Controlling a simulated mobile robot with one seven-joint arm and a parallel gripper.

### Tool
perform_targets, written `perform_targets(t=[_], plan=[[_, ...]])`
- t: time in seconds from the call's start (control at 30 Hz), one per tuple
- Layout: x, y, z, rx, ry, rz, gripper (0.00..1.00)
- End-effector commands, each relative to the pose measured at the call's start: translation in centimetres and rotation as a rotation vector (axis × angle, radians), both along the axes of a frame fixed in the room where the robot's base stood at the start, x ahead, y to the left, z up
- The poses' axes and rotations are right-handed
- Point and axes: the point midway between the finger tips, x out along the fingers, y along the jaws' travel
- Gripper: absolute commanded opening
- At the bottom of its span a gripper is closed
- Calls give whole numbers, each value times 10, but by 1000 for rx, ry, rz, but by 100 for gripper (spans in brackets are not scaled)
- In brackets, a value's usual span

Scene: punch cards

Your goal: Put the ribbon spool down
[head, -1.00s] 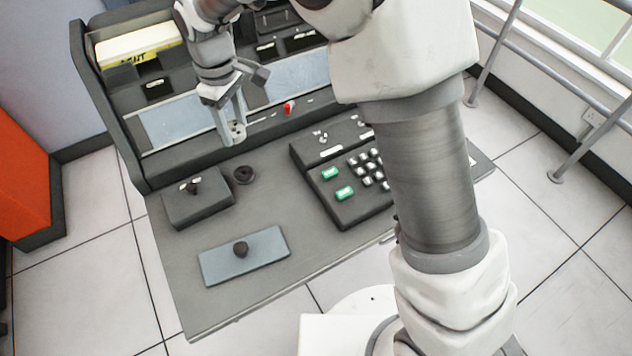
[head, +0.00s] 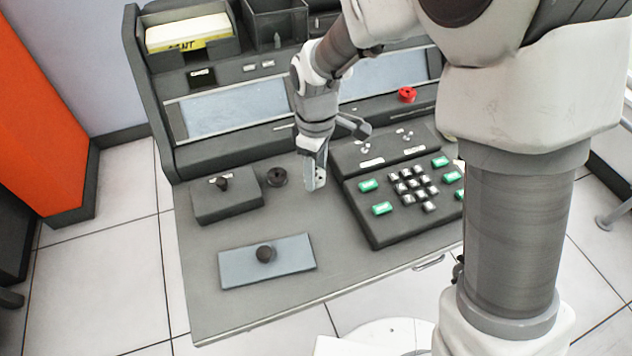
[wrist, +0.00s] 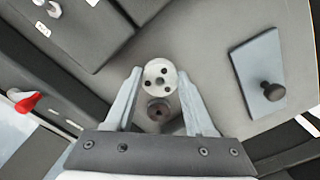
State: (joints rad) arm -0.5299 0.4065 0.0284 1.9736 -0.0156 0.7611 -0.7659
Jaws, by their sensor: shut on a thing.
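The ribbon spool is a light grey disc with several small holes in its face (wrist: 159,76). My gripper (wrist: 159,74) is shut on it, one finger on each side of the disc. In the head view my gripper (head: 314,178) points down over the grey desk, between a dark round spindle and the keypad. The spool (head: 319,178) shows only as a small light patch at the fingertips there, mostly hidden by the fingers. I cannot tell whether it touches the desk. The dark spindle (wrist: 159,108) shows beyond the spool in the wrist view.
The keypad console (head: 375,228) stands close on the right of my gripper. The dark spindle (head: 277,177) and a box with a knob (head: 228,203) are to the left. A blue-grey plate with a knob (head: 290,257) lies nearer the front. Bare desk (head: 335,270) lies in front.

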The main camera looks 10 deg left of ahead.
Motion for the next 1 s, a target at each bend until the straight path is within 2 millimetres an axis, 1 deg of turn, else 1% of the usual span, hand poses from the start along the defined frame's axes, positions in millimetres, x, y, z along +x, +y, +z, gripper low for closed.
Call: perform_targets(t=[0.03, 0.2, 0.27, 0.47, 0.6, 0.63, 0.7, 0.8, 1.0], plan=[[-1, 0, -9, -1, 2, 1, 1], [0, 0, -35, -2, 1, 0, 1], [0, 0, -37, -2, 0, 0, 1], [0, 1, -36, -1, 0, 0, 1], [0, 0, -40, -1, 0, 0, 1], [0, 0, -40, -1, 0, 0, 56], [0, 1, -39, -1, 0, 0, 69], [0, 1, -39, -1, 0, 0, 84], [0, 1, -39, -1, 0, 0, 84]])
